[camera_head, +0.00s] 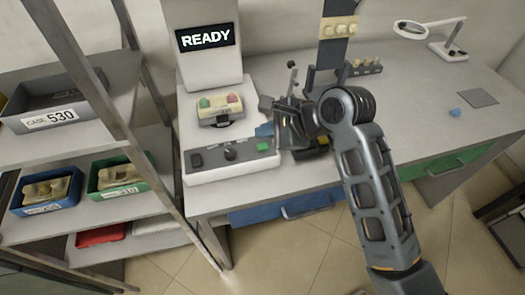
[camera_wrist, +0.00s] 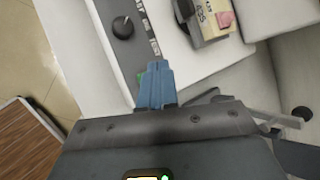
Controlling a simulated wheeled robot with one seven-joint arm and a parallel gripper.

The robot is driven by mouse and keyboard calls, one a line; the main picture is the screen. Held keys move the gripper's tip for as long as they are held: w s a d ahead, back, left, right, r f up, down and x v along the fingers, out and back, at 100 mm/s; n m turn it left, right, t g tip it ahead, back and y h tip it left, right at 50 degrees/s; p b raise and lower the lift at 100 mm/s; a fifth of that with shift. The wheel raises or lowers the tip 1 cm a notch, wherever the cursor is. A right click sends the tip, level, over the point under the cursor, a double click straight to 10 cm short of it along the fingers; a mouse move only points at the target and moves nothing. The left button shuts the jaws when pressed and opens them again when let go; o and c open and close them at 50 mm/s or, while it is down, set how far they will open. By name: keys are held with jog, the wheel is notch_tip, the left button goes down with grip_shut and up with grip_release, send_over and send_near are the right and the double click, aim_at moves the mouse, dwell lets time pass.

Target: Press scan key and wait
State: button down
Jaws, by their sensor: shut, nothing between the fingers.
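The white scanner machine (camera_head: 208,75) stands on the bench with its screen (camera_head: 207,37) reading READY. Its front panel has a black switch (camera_head: 196,160), a black knob (camera_head: 230,154) and a green key (camera_head: 263,146), likely the scan key. A cream block with a green and a pink piece (camera_head: 220,108) sits in the machine. My gripper (camera_head: 264,130) is shut and empty, its blue fingertips close to the green key. In the wrist view the fingertips (camera_wrist: 156,68) cover most of the green key (camera_wrist: 140,78); I cannot tell whether they touch it.
A shelf at left holds a grey case marked 530 (camera_head: 50,118), a blue bin (camera_head: 45,205) and a green bin (camera_head: 121,189). A magnifier lamp (camera_head: 412,29) and a small blue piece (camera_head: 455,112) are on the right of the bench, where much of the top is clear.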

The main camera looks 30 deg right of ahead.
aim_at(266, 148)
jog(key=shift+f, duration=0.75)
jog(key=shift+f, duration=0.2)
dwell(1.4)
jog(key=shift+f, duration=0.25)
jog(key=shift+f, duration=0.45)
dwell(0.7)
jog(key=shift+r, duration=0.15)
jog(key=shift+r+p, duration=0.8)
jog(key=shift+p, duration=0.55)
